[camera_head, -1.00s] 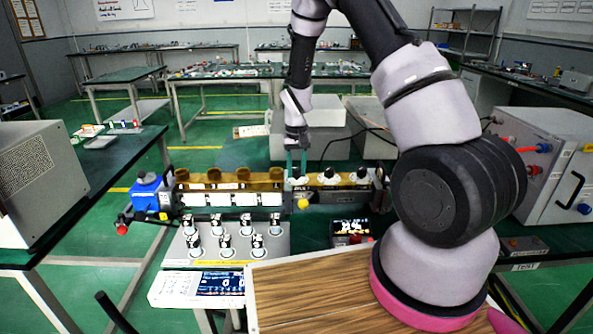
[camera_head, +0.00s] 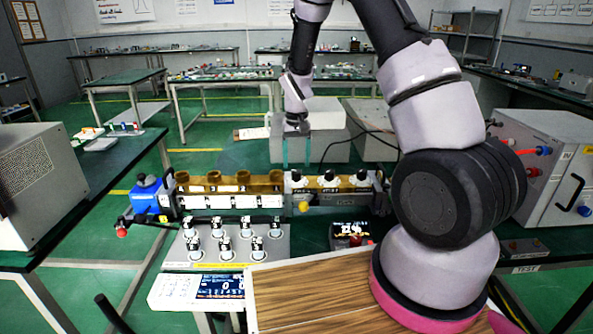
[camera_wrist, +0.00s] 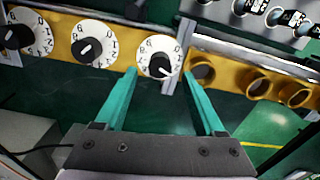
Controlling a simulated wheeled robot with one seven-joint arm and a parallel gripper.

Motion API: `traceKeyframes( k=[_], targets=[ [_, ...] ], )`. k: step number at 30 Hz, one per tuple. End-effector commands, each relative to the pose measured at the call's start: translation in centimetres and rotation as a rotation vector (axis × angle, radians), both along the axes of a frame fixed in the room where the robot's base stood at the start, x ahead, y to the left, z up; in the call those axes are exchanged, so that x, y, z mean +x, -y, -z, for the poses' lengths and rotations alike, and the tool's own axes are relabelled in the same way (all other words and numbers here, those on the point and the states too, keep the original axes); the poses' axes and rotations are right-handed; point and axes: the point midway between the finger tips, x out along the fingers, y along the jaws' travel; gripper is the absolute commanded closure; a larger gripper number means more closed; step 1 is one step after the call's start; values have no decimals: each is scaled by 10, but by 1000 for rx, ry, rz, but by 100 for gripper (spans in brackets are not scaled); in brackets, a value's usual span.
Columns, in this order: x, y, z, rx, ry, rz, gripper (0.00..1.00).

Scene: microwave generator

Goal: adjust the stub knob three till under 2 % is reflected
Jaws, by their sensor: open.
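Three stub knobs with black pointers on white dials sit in a row on the gold waveguide section: left (camera_head: 297,179), middle (camera_head: 329,178) and right (camera_head: 361,177). I cannot read which is numbered three. My gripper (camera_head: 296,152) is open and empty above the left one, apart from it. In the wrist view my gripper (camera_wrist: 165,85) has its teal fingers either side of the nearest dial (camera_wrist: 158,57), its pointer toward the lower right. The other two dials (camera_wrist: 95,45) and (camera_wrist: 30,32) lie to its left. A small dark display (camera_head: 352,229) shows large digits, perhaps 12, blurred.
Several open gold ports (camera_head: 213,177) line the waveguide left of the knobs. A blue unit (camera_head: 148,194) is at its left end. A panel (camera_head: 270,241) with several white-and-black pieces is in front. Grey boxes (camera_head: 325,142) stand behind.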

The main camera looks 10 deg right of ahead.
Motion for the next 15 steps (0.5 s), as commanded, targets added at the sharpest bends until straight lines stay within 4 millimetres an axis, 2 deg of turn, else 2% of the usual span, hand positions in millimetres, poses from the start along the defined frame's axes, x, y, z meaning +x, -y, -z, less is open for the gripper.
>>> traceKeyframes(
  k=[1, 6, 10, 15],
  targets=[
    [1, 0, -12, 1, 4, 0, 29],
    [1, 0, -42, 0, 3, -1, 29],
    [0, 0, -55, 0, 1, 0, 29],
    [0, 0, -60, -1, 0, 0, 29]
  ],
)
